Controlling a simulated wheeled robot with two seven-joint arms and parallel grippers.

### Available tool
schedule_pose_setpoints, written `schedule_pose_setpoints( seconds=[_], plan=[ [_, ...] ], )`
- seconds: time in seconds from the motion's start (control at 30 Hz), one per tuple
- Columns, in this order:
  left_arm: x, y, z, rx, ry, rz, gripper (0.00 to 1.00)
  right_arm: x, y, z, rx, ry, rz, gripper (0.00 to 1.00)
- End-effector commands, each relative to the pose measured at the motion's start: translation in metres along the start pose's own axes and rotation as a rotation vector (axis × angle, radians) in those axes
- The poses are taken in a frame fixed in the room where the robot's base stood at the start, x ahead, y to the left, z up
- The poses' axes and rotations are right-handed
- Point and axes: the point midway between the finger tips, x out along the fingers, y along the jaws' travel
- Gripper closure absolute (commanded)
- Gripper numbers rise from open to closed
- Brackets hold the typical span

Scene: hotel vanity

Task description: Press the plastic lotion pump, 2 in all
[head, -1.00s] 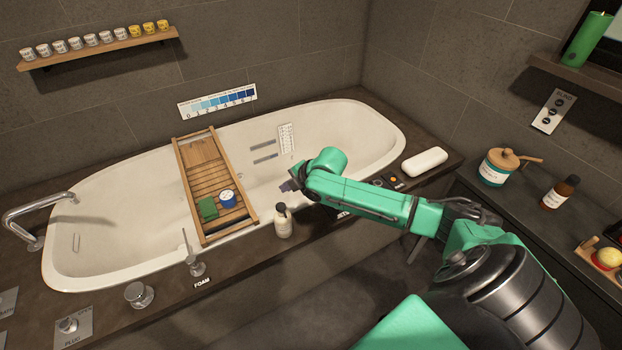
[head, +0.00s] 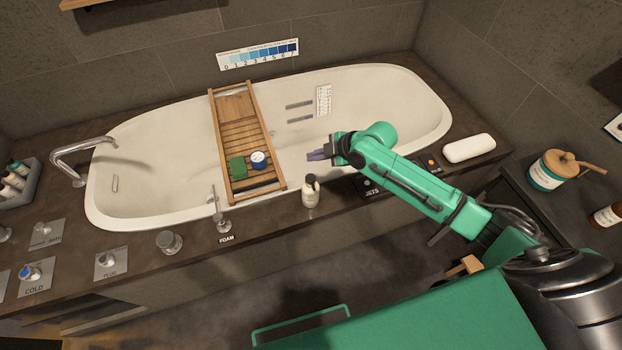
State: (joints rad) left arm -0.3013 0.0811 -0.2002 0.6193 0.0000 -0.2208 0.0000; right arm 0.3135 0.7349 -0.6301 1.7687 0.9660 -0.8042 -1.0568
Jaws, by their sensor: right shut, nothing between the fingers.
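A white plastic lotion bottle (head: 310,195) with a dark pump head stands upright on the dark tub deck, at the front edge of the bathtub. My right gripper (head: 315,156) is shut and empty. In the picture its fingertips are just above the pump head, with a small gap between them. The exact depth between fingers and pump is hard to tell. My left gripper is out of view.
A wooden bath tray (head: 220,130) spans the tub (head: 375,85), with a green block (head: 238,168) and a blue tin (head: 258,160). A foam lever (head: 222,222) stands left of the bottle. A white pillow (head: 469,149) lies on the deck to the right.

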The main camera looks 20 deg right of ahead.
Motion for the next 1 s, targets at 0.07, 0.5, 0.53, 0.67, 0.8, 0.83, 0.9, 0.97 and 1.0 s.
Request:
schedule_pose_setpoints(
  seconds=[0.07,0.5,0.53,0.67,0.8,0.83,0.9,0.97,1.0],
  plan=[
    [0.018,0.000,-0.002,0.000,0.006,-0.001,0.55,0.014,-0.011,0.010,0.001,0.000,-0.001,1.00],
    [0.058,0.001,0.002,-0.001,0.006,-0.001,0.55,0.047,-0.034,0.035,-0.001,-0.001,0.000,1.00],
    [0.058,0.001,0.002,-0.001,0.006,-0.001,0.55,0.048,-0.034,0.035,-0.001,-0.001,0.000,1.00],
    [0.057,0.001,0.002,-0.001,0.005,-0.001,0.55,0.047,-0.034,0.034,-0.001,-0.001,0.000,1.00],
    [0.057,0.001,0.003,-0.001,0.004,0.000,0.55,0.047,-0.034,0.034,-0.001,0.000,0.000,1.00],
    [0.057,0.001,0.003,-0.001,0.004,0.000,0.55,0.047,-0.034,0.034,-0.001,0.000,0.000,1.00],
    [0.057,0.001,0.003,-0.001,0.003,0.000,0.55,0.047,-0.034,0.034,-0.001,0.000,0.000,1.00],
    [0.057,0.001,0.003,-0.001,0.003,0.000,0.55,0.047,-0.034,0.034,-0.001,0.000,0.000,1.00],
    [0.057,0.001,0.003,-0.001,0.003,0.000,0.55,0.047,-0.034,0.034,-0.001,0.000,0.000,1.00]
  ],
)
